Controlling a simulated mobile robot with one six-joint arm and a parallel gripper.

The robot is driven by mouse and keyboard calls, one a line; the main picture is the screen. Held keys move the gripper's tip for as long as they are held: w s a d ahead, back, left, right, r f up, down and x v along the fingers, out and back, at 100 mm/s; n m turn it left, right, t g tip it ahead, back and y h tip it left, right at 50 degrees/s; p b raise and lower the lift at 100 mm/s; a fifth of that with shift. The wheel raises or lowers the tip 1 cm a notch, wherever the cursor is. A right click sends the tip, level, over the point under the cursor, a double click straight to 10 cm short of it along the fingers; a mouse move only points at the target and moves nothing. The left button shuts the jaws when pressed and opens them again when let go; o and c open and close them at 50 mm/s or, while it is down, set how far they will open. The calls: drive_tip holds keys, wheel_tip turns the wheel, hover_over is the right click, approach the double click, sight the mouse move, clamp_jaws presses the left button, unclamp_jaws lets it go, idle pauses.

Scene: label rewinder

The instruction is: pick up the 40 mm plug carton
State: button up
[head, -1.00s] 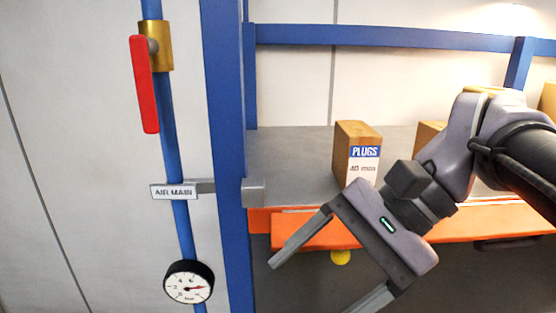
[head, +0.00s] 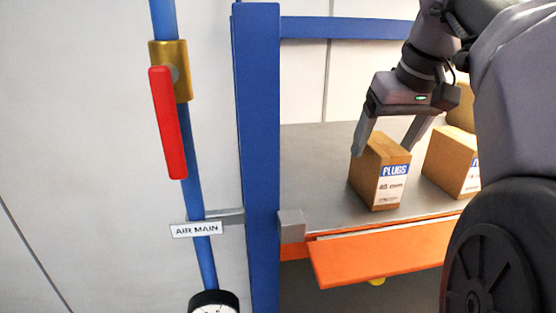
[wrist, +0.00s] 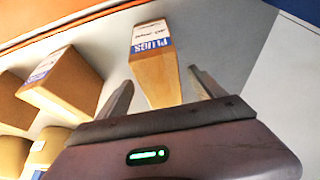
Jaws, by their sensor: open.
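The 40 mm plug carton (head: 384,172) is a brown box with a blue and white "PLUGS 40 mm" label, standing upright on the grey shelf near its front edge. My gripper (head: 386,150) is open and points down at the carton's top, one finger near its left side and the other near its right. In the wrist view the carton (wrist: 157,70) lies between the fingertips of my open gripper (wrist: 160,82), with gaps on both sides. The carton is not gripped.
Another labelled carton (head: 453,160) stands close to the right, with more boxes (wrist: 40,150) behind it. The grey shelf (head: 315,165) is clear to the left. A blue post (head: 258,150), a red valve handle (head: 167,122) and an orange front rail (head: 380,258) are nearby.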

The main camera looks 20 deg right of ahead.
drive_tip(key=x, duration=0.6)
drive_tip(key=shift+s+f, duration=0.15)
drive_tip(key=shift+f, duration=0.1)
drive_tip(key=shift+w+f, duration=0.15)
drive_tip(key=shift+w, duration=0.15)
drive_tip(key=shift+s, duration=0.2)
drive_tip(key=c, duration=0.8)
drive_tip(key=shift+w, duration=0.1)
clamp_jaws()
